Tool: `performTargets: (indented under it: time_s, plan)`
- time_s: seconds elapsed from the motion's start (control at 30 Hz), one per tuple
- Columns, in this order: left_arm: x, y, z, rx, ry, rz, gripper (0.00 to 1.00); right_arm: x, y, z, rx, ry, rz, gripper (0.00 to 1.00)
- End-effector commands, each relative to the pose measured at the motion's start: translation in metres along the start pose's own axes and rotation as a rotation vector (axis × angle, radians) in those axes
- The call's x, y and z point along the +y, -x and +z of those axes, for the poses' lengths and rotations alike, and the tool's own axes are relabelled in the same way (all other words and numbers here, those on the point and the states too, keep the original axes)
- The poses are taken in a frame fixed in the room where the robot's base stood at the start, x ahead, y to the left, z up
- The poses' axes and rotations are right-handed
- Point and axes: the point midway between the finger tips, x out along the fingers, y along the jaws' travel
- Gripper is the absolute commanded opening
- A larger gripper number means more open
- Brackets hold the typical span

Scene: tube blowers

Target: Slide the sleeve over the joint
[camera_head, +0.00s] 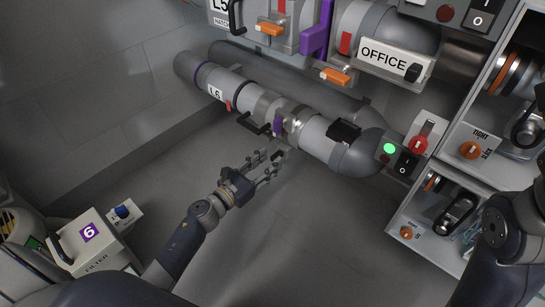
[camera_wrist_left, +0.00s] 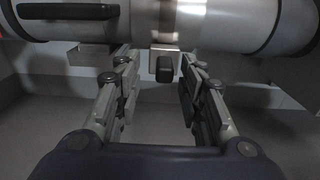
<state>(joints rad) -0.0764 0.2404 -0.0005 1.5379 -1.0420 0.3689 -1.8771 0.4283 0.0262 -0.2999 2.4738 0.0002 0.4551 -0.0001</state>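The grey L6 tube (camera_head: 215,92) runs diagonally across the head view to a grey elbow. A light grey sleeve-like section (camera_head: 266,105) with a black handle (camera_head: 254,124) and a purple latch (camera_head: 278,126) sits on it. A shiny metal band (camera_head: 298,118), perhaps the joint, shows beside the latch. In the left wrist view are the black handle (camera_wrist_left: 68,12), the shiny band (camera_wrist_left: 180,14) and a small dark-tipped block (camera_wrist_left: 164,66) below the tube. My left gripper (camera_head: 273,163) is open and empty just below the tube; its fingers (camera_wrist_left: 158,85) flank the block without visible contact. My right gripper is out of view.
A panel with a green light (camera_head: 389,148) and switches stands by the elbow. Shelves (camera_head: 440,215) are at the right, near my right arm. A filter box (camera_head: 92,240) marked 6 stands lower left. An OFFICE tube (camera_head: 390,58) lies above. The floor between is clear.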

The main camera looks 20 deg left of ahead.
Motion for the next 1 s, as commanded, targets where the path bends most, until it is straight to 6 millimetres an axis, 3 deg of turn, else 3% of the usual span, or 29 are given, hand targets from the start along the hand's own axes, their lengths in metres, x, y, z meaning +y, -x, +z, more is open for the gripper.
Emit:
performTargets:
  time_s: [0.2,0.43,0.6,1.0]
  plan:
    - [0.001,0.046,-0.001,0.004,-0.001,0.003,0.37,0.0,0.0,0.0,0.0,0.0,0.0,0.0]
    - [0.002,0.079,-0.001,0.002,0.0,0.005,0.37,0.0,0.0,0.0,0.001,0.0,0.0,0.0]
    - [0.002,0.087,0.0,0.001,-0.001,0.004,0.37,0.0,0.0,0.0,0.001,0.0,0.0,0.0]
    - [0.002,0.088,0.0,0.001,-0.001,0.004,0.37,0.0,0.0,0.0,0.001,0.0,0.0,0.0]
